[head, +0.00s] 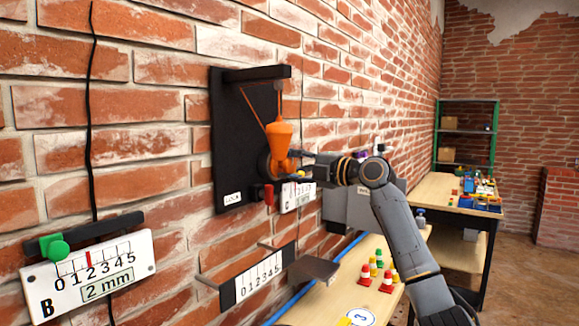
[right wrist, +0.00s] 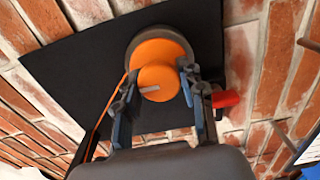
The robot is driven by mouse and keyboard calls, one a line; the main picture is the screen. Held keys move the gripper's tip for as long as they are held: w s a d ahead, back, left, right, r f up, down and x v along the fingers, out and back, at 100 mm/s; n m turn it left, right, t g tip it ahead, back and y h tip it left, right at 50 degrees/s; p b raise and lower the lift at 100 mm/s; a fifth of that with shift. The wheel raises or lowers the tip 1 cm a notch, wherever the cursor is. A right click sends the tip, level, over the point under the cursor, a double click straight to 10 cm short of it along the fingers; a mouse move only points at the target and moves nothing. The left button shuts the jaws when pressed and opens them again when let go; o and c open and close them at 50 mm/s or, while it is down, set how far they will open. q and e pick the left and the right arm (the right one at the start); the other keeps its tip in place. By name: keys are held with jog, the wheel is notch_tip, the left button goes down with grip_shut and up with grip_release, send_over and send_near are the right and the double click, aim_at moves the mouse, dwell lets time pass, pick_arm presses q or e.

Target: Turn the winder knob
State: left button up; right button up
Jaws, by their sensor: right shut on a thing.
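The winder is on a black board (head: 228,150) fixed to the brick wall. In the right wrist view its round orange knob (right wrist: 160,78) has a pale grey mark pointing left, and a larger orange disc (right wrist: 155,50) sits behind it. My right gripper (right wrist: 157,84) is shut on the knob, one finger on each side. In the head view my right gripper (head: 300,163) reaches in from the right, and an orange weight (head: 281,140) hanging from a black bracket (head: 258,73) hides most of the knob. My left gripper is in neither view.
A red lever (head: 269,193) and a "LOCK" label (head: 232,198) are low on the board. Scale plate B (head: 90,278) with a green knob is at left; another scale (head: 258,277) is below. A bench (head: 335,300) holds red and white cones (head: 365,275).

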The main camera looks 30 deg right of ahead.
jog(key=o, duration=1.2)
jog(key=shift+s+d, duration=0.1)
jog(key=shift+s, duration=0.05)
jog(key=v, duration=1.1)
jog(key=shift+s, duration=0.3)
jog(key=shift+d+f, duration=0.1)
